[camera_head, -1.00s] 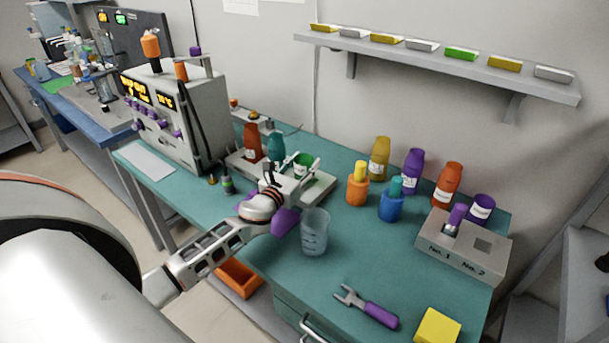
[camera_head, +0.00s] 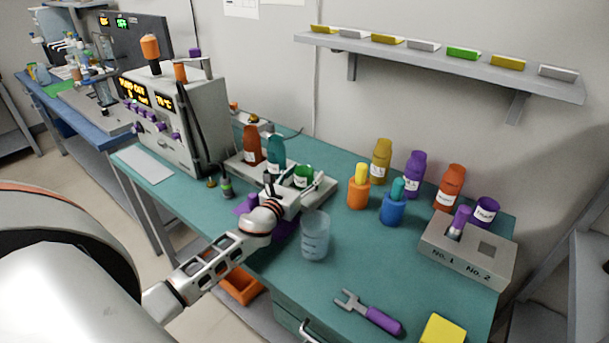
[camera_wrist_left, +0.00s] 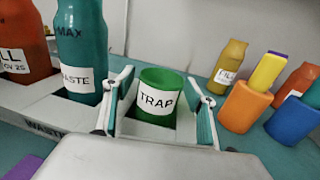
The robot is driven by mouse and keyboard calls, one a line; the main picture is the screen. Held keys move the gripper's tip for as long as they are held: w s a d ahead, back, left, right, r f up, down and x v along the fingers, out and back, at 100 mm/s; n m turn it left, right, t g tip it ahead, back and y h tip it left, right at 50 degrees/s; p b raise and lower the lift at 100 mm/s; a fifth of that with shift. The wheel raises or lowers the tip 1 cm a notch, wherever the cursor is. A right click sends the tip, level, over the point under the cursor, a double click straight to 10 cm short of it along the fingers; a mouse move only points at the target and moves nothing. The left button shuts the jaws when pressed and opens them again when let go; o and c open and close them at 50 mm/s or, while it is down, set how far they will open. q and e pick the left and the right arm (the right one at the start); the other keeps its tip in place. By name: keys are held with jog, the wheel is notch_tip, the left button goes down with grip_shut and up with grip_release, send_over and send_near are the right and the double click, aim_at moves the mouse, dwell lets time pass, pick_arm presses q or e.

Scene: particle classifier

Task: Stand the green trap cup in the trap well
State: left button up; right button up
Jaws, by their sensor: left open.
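The green trap cup (camera_wrist_left: 157,98), with a white TRAP label, stands upright at the right end of the pale grey rack in the left wrist view. Its lower end is down in a dark square opening, the trap well (camera_wrist_left: 140,130). In the head view the cup (camera_head: 303,177) shows partly behind my left gripper (camera_head: 296,184). My left gripper is open, with one finger on each side of the cup in the wrist view (camera_wrist_left: 161,88). Gaps show between the fingers and the cup. My right gripper is not in view.
The teal WASTE bottle (camera_wrist_left: 82,50) and a red-brown bottle (camera_wrist_left: 22,45) stand left of the cup. A clear beaker (camera_head: 315,240) stands close to the gripper's right. Orange (camera_head: 358,193) and blue (camera_head: 392,208) holders stand further right. The front right table has free room around a purple-handled tool (camera_head: 375,315).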

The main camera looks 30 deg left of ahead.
pick_arm(q)
jog(key=shift+r, duration=0.2)
jog(key=s, duration=0.7)
jog(key=s+d, duration=0.1)
jog(key=s, duration=0.2)
jog(key=shift+s+f, duration=0.1)
jog(key=shift+s, duration=0.9)
